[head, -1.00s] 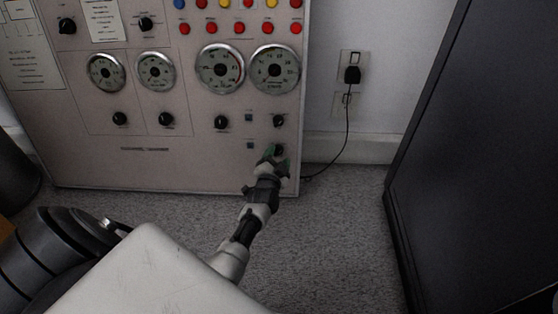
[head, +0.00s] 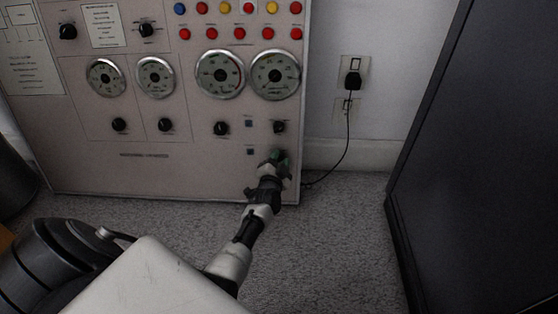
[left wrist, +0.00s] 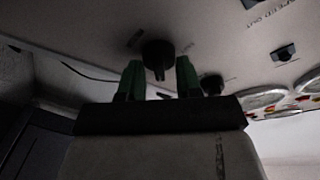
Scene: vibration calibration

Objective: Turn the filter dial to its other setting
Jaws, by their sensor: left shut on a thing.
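The dial (left wrist: 158,54) is a round black knob at the panel's lower right corner. In the left wrist view it sits between the green fingertips of my left gripper (left wrist: 158,76). The gripper is shut on it. In the head view my left gripper (head: 278,160) reaches up to the panel's lower right and hides most of this dial. The small labels beside the dial are too blurred to read, so its setting cannot be told. My right gripper is in neither view.
The pale panel (head: 110,165) carries several other black knobs, one (head: 279,127) just above my gripper. Round gauges (head: 275,75) and coloured buttons sit higher. A plug (head: 352,81) with a hanging cord is on the wall. A dark cabinet (head: 480,150) stands right. Carpet between is clear.

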